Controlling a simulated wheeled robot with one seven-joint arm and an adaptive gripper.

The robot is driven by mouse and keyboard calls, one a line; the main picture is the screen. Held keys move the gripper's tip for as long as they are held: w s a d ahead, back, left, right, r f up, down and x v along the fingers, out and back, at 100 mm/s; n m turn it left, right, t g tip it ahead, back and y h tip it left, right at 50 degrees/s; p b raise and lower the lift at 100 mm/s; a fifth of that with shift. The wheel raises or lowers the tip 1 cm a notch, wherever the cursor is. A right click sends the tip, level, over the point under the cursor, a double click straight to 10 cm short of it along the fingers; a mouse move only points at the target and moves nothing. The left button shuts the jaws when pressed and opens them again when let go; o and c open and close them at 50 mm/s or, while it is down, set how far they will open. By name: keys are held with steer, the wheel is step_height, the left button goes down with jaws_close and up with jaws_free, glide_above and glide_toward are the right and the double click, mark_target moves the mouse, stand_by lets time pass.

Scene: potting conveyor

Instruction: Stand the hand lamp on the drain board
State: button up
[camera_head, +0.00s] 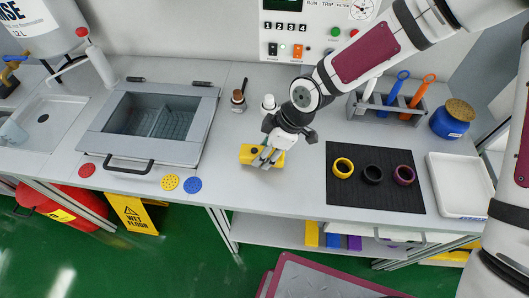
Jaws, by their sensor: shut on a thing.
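A small yellow body, which looks like the hand lamp (248,153), is at the front of the worktop, left of the black mat. My gripper (266,157) is over it, pointing down, with its fingers shut on it. The fingers hide its middle, and I cannot tell whether it touches the worktop. At the far left is a pale recessed sink area with a dark drain hole, which may be the drain board (60,112). It is well apart from my gripper, beyond the grey lidded basin.
The grey basin (98,143) with a black handle stands between. A brown-topped bottle (238,102) and white bottle (268,103) are behind my gripper. Three rings lie on the black mat (343,199). A white tray (462,213), tool rack and blue jar (449,125) are right.

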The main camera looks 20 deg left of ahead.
steer(key=shift+f, duration=0.6)
steer(key=shift+f, duration=0.1)
steer(key=o, duration=1.2)
steer(key=v, duration=1.2)
steer(key=shift+w+d, duration=0.1)
steer(key=shift+d, duration=0.05)
